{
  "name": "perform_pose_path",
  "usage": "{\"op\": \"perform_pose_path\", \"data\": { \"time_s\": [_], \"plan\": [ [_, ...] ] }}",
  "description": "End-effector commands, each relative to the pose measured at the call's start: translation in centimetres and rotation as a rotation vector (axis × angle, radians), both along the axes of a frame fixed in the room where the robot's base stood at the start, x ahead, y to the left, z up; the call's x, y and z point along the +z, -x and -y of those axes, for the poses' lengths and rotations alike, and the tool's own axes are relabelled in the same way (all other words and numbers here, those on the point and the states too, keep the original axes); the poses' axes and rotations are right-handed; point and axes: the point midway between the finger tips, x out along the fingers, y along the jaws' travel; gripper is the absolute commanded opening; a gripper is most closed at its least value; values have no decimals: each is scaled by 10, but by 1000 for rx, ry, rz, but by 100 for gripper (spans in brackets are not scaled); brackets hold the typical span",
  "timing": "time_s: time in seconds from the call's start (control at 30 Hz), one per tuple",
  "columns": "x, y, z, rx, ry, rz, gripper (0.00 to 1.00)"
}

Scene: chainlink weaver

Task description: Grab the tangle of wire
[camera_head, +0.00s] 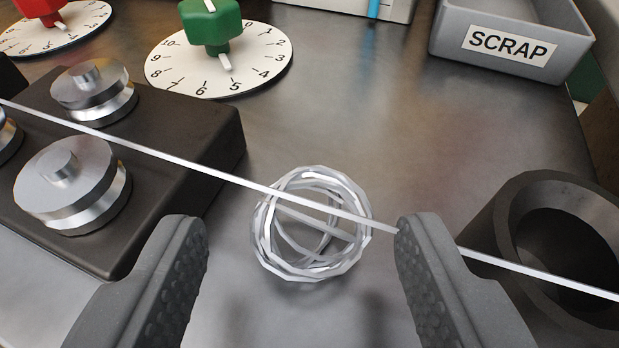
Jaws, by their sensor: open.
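The tangle of wire (269,243) is a loose ball of shiny silver loops on the metal table, near the middle of the view. My gripper (301,232) is open, with one dark grey ridged finger to the left of the tangle and one to the right. Neither finger touches it in this view. A straight strand of wire (180,166) crosses the picture from upper left to lower right, passing in front of the tangle. I cannot tell whether the strand touches the tangle or the right finger.
A dark block with metal rollers (70,180) stands at left. A dark hollow cylinder (515,215) stands at right. A grey SCRAP bin (450,48) is at the back right. Dials with a green knob (211,27) and red knob (38,8) are behind.

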Motion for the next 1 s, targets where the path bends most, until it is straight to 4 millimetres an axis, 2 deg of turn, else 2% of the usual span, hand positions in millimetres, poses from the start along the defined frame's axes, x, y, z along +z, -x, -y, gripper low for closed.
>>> {"op": "perform_pose_path", "data": {
  "time_s": [0.17,0.5,0.77,0.9,1.0],
  "plan": [
    [-7,-8,2,-2,0,-2,52],
    [-27,-43,3,-4,-1,-2,52],
    [-27,-45,3,-3,1,-3,52],
    [-27,-45,3,-3,0,-2,19],
    [-27,-45,3,-3,0,-2,19]
  ]
}}
